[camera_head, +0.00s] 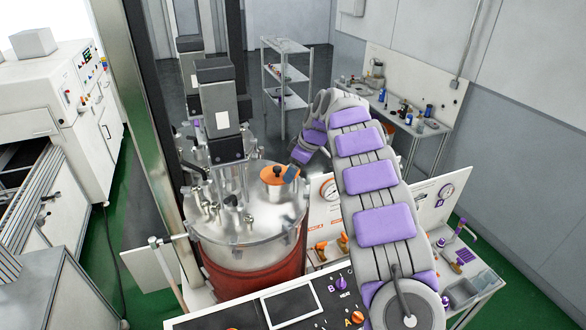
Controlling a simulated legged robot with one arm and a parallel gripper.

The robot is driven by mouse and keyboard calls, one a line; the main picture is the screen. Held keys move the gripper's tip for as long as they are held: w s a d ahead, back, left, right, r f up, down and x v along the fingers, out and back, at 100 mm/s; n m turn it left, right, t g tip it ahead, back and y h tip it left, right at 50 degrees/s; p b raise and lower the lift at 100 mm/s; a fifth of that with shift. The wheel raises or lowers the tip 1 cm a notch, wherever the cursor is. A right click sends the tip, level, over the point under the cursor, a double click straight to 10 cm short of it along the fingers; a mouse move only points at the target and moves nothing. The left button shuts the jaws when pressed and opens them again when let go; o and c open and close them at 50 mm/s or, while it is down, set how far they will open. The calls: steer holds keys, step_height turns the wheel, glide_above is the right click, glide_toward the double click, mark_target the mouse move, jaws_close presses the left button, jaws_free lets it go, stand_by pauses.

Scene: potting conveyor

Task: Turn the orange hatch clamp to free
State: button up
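An orange hatch clamp (268,177) with a dark knob on top sits on the round metal lid (235,226) of the vessel, toward the lid's right back side. My arm reaches in from the lower right and bends down to the lid. My gripper (291,172) is at the right side of the orange piece, very close to it. I cannot tell whether it touches. The fingers are small and partly hidden by the arm, so their opening does not show.
A tall dark motor column (217,95), pipes and fittings crowd the lid's left and middle. A control panel (340,300) with knobs and a screen is in front. A pressure gauge (329,188) stands right of the vessel. A side bench (465,262) is at the right.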

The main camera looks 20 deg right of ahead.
steer(key=shift+d+f, duration=0.1)
steer(key=shift+d, duration=1.5)
steer(key=shift+c, duration=1.4)
steer(key=shift+s+a, duration=0.15)
steer(key=shift+a, duration=0.7)
steer(key=c, duration=0.3)
steer(key=shift+w+a, duration=0.2)
steer(key=shift+a, duration=0.1)
steer(key=shift+c, duration=0.8)
steer(key=shift+w, duration=0.1)
steer(key=shift+c, duration=1.5)
steer(key=shift+d, duration=0.25)
